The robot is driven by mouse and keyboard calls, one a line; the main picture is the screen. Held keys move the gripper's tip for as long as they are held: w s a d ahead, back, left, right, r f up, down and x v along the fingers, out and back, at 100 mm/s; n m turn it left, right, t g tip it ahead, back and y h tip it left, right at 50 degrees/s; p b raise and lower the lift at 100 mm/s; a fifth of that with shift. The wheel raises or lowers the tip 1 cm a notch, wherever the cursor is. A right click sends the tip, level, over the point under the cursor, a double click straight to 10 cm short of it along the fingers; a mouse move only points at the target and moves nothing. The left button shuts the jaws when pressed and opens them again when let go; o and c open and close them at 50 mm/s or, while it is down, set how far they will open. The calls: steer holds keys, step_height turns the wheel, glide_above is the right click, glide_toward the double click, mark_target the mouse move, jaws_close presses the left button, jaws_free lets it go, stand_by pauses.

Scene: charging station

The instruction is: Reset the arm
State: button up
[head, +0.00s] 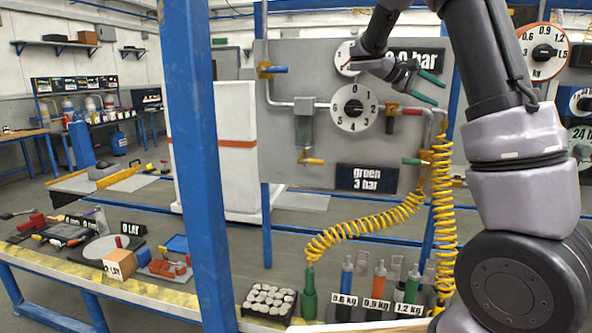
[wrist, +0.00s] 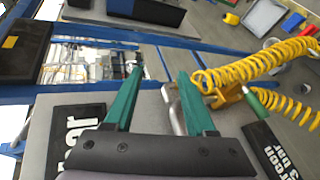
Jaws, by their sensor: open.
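My gripper (head: 430,88) has two green fingers and is raised in front of the grey panel (head: 285,62), at its upper right. It is open, with nothing between the fingers. In the wrist view the gripper (wrist: 160,82) shows its two green fingers spread apart, with the panel behind and below them. My arm comes down from the top and along the right side of the head view, hiding part of the panel's right edge.
A round dial (head: 354,108) and a sign reading "green 3 bar" (head: 366,178) are on the panel. A yellow coiled hose (head: 365,222) hangs below, with one end at a green bottle (head: 309,295). A blue post (head: 196,150) stands at left.

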steer(key=s+a+f+m+y, duration=0.1)
steer(key=s+a+f+y, duration=0.1)
steer(key=s+y, duration=0.35)
steer(key=s+a+f+m+y, duration=0.2)
steer(key=s+y, duration=0.1)
steer(key=s, duration=0.5)
steer(key=s+a+m+t+y, duration=0.3)
steer(key=s+a+t+y, duration=0.3)
steer(key=s+a, duration=0.8)
steer(key=shift+s+r+m+y, duration=0.2)
steer(key=shift+s+m+y, duration=0.1)
steer(key=shift+s+y, duration=0.2)
stand_by(3.2)
